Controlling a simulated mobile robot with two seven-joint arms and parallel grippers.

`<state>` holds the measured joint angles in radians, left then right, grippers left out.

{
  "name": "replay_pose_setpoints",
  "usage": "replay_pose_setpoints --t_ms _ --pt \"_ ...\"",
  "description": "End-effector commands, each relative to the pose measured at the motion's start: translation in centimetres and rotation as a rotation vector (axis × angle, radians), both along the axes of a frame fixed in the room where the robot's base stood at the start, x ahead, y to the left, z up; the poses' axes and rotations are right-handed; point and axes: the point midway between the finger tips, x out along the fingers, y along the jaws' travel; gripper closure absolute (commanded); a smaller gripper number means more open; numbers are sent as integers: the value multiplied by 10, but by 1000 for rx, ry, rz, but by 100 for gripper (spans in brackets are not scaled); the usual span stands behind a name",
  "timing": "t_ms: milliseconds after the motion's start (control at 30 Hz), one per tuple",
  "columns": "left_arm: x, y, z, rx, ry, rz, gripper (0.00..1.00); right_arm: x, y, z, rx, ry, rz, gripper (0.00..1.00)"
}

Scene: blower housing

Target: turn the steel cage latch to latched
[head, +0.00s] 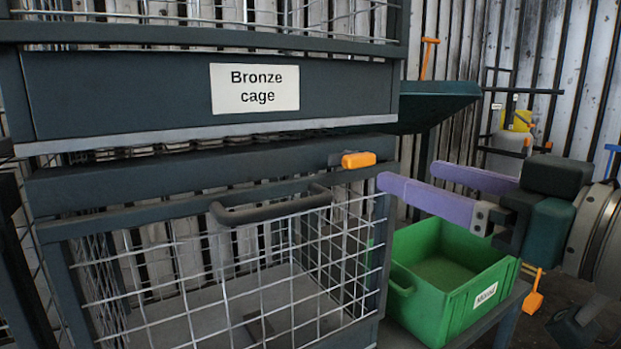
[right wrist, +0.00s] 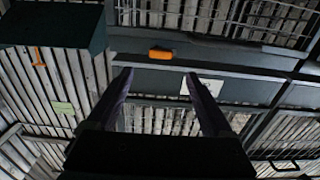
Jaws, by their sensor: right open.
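An orange latch handle (head: 358,160) with a dark base lies horizontal at the top right corner of the lower wire cage (head: 230,265). No name label shows on this cage, so I cannot confirm that it is the steel one. My right gripper (head: 411,176) is open and empty, its lavender fingers pointing left, with the near tip just right of the latch in the picture. In the right wrist view, the orange latch (right wrist: 160,54) appears beyond the gap between the open fingertips (right wrist: 157,75). No contact is clear. My left gripper is not in view.
The upper cage carries a "Bronze cage" label (head: 255,88). A dark bar handle (head: 270,208) juts from the lower cage front. A green bin (head: 445,290) stands below my right gripper. A dark green tray (head: 440,98) sticks out behind, near an orange hook (head: 428,58).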

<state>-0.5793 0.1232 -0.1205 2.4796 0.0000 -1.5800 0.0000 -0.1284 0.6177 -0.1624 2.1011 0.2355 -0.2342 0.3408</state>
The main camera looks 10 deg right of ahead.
Motion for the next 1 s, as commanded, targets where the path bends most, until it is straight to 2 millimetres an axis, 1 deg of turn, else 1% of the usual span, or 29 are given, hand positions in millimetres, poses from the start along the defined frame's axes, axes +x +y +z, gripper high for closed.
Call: replay_pose_setpoints --t_ms 300,500,700,1000 --pt "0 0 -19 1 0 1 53 47 17 -1 0 -3 -1 15" --pt "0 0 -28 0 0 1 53 72 26 -1 0 -1 0 15" --pt "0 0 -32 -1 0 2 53 84 31 0 0 1 0 15" --pt "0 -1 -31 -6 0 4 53 85 31 0 -1 2 0 16"
